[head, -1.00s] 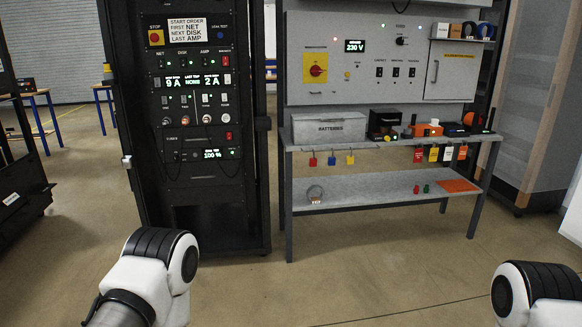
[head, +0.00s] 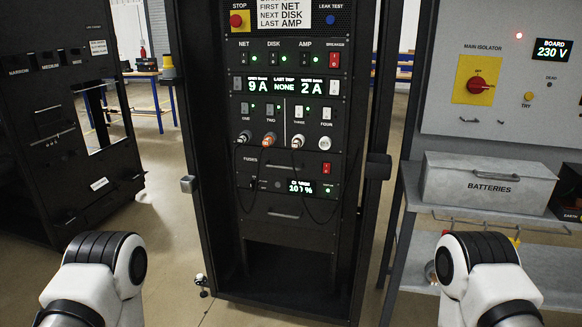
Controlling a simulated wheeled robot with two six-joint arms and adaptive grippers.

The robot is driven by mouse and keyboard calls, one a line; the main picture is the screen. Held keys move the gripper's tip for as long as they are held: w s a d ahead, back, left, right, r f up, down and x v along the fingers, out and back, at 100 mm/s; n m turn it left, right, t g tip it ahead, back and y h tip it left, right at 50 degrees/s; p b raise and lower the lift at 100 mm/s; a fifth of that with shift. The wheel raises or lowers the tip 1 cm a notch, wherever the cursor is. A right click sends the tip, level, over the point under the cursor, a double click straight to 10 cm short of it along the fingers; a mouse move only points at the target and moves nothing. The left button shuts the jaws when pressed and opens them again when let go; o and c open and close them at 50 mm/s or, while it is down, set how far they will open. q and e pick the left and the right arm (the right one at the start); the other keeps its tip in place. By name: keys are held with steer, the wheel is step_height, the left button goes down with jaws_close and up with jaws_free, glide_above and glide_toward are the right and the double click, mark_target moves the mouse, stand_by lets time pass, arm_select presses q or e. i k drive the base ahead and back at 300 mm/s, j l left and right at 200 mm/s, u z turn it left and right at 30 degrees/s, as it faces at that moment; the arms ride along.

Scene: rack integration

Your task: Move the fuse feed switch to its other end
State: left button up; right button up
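The black rack (head: 205,200) stands open in the middle of the head view. Low on its panel is a row labelled FUSES, with a small red switch (head: 326,168) at its right end. This may be the fuse feed switch; its own label is too small to read, and I cannot tell which end it is at. Another red switch (head: 334,59), labelled BREAKER, sits higher on the right. Both my arms show only as white and black links at the bottom left and bottom right. Neither gripper is in view.
A grey bench with a batteries box (head: 484,186) stands close on the right. Another black cabinet (head: 60,130) stands on the left. Floor is clear before the rack.

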mark_target(326, 170)
steer(key=i+j, duration=0.35)
steer(key=i, duration=0.15)
steer(key=i+j, duration=0.3)
steer(key=i, duration=0.2)
steer(key=i+j, duration=0.35)
steer(key=i, duration=0.15)
steer(key=i+j, duration=0.3)
steer(key=i, duration=0.2)
